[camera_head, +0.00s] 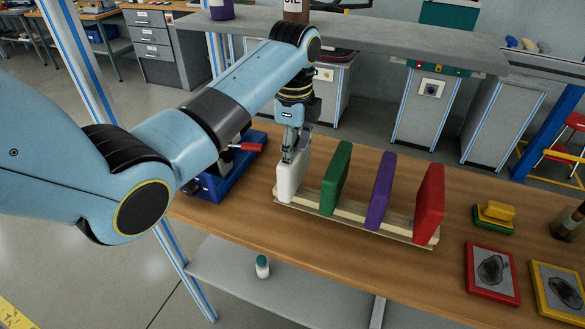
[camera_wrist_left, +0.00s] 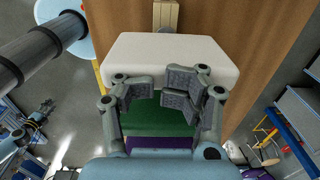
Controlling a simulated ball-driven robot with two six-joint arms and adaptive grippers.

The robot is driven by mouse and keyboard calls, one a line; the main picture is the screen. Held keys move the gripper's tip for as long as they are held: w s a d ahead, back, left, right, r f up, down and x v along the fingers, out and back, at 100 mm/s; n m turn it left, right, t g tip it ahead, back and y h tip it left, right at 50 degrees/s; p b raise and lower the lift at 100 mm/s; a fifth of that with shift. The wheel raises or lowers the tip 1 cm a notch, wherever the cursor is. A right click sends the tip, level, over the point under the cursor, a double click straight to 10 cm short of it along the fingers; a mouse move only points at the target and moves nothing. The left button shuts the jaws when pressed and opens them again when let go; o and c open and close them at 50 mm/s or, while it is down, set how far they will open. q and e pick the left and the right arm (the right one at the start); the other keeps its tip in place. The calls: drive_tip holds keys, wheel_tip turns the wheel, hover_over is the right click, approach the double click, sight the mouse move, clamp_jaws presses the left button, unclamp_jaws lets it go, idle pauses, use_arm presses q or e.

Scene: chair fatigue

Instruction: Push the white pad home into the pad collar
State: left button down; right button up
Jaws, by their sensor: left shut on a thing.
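The white pad (camera_head: 290,182) stands upright at the left end of a wooden slatted rack (camera_head: 390,232). In the left wrist view the white pad (camera_wrist_left: 170,48) spans the top, with the fingers against its near edge. My left gripper (camera_head: 292,155) points down at the pad's top and is shut on it. A blue fixture with a red handle (camera_head: 225,180) sits just left of the rack. I cannot make out for certain which thing is the pad collar.
A green pad (camera_head: 337,178), a purple pad (camera_head: 380,180) and a red pad (camera_head: 429,203) stand in the rack to the right. A yellow-and-green block (camera_head: 494,215) and red and yellow framed plates (camera_head: 492,274) lie further right. The wooden table's front strip is clear.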

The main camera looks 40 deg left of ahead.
use_arm(q)
drive_tip(key=shift+s+f, duration=0.35)
drive_tip(key=shift+f, duration=0.2)
use_arm(e)
drive_tip(key=shift+f, duration=0.1)
use_arm(q)
drive_tip(key=shift+w+r, duration=0.1)
drive_tip(key=shift+r, duration=0.05)
use_arm(e)
drive_tip(key=shift+w, duration=0.1)
use_arm(q)
drive_tip(key=shift+r, duration=0.1)
drive_tip(key=shift+w+a+r+p, duration=0.2)
drive_tip(key=shift+w+r+p, duration=0.35)
drive_tip(key=shift+r, duration=0.05)
drive_tip(key=shift+w+a+r, duration=0.1)
drive_tip(key=shift+w+r, duration=0.1)
drive_tip(key=shift+r, duration=0.1)
drive_tip(key=shift+s+r, duration=0.1)
drive_tip(key=shift+r, duration=0.7)
use_arm(e)
drive_tip(key=shift+w+a+r, duration=0.25)
drive_tip(key=shift+w+r, duration=0.1)
drive_tip(key=shift+r, duration=0.25)
use_arm(q)
drive_tip(key=shift+r, duration=0.2)
drive_tip(key=shift+r, duration=1.9)
use_arm(e)
drive_tip(key=shift+d, duration=0.15)
